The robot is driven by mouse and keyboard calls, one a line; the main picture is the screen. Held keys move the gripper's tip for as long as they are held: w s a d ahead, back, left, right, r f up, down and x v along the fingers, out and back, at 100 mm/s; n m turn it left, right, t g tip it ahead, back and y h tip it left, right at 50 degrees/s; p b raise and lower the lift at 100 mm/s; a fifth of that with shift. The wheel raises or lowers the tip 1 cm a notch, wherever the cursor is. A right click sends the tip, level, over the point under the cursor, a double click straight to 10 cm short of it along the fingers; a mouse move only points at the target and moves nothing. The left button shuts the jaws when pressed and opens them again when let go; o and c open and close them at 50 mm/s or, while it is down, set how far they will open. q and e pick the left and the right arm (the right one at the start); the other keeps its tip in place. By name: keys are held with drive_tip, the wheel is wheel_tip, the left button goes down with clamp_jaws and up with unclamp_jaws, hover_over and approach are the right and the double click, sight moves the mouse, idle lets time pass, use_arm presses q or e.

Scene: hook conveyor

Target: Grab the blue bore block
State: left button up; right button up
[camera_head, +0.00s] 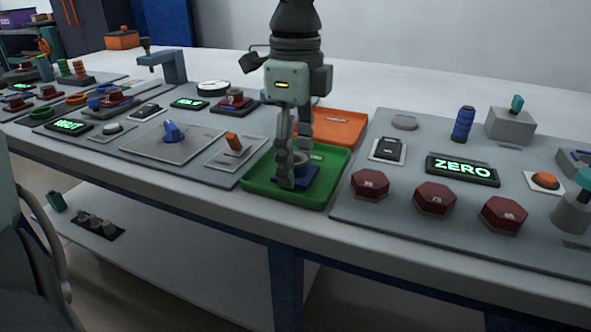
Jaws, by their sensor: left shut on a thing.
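The blue bore block (311,175) is in the green tray (258,190) near the table's front edge. It is a low blue block with a round grey-brown part on top, partly hidden by the fingers. My left gripper (290,172) points straight down over the tray and is shut on the block. The block is low in the tray; I cannot tell whether it touches the tray floor. My right gripper is not in view.
An orange tray (345,126) lies just behind the green one. To the right is a grey panel with red hexagonal pieces (370,184) and a ZERO display (462,170). To the left is a panel with a blue knob (172,132) and an orange switch (234,142).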

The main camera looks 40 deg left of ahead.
use_arm(q)
drive_tip(key=c, duration=0.4)
drive_tip(key=shift+r, duration=0.1)
